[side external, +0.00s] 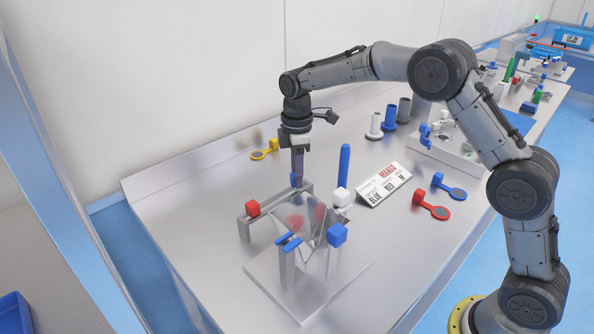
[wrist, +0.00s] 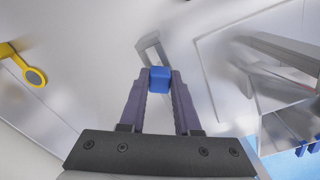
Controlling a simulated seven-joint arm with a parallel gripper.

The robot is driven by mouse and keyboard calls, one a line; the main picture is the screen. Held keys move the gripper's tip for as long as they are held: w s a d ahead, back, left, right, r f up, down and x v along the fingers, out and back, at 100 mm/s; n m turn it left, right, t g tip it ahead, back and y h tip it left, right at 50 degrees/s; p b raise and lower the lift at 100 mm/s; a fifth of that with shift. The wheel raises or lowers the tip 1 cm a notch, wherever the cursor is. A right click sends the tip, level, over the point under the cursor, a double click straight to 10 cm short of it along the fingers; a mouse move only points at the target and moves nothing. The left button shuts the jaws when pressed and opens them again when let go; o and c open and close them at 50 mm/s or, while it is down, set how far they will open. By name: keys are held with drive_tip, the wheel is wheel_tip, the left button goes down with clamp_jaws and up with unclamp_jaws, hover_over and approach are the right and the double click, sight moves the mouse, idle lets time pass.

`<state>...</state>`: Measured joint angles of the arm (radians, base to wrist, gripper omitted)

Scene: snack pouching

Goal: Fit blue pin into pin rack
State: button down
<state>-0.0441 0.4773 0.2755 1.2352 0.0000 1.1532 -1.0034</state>
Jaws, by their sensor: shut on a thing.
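My gripper (wrist: 160,84) points down and is shut on a small blue block (wrist: 160,79), which looks like the head of the blue pin. Any shaft below it is hidden. In the side view my gripper (side external: 297,182) and the blue block (side external: 293,178) are above or beside a grey bar on legs (side external: 278,205), which may be the pin rack. A red block (side external: 252,208) sits at the bar's left end. In the wrist view a grey frame (wrist: 148,42) lies just beyond the held block. Whether the pin touches the bar, I cannot tell.
A clear pouch (side external: 300,218) with red contents hangs on a stand close in front. Blue (side external: 337,234) and white (side external: 341,197) blocks stand right of it. A yellow tag (side external: 262,154) lies far left.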

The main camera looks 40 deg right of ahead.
drive_tip(key=shift+f, duration=0.6)
drive_tip(key=c, duration=0.5)
unclamp_jaws()
drive_tip(key=shift+c, duration=0.2)
wheel_tip(320, 180, up, 14)
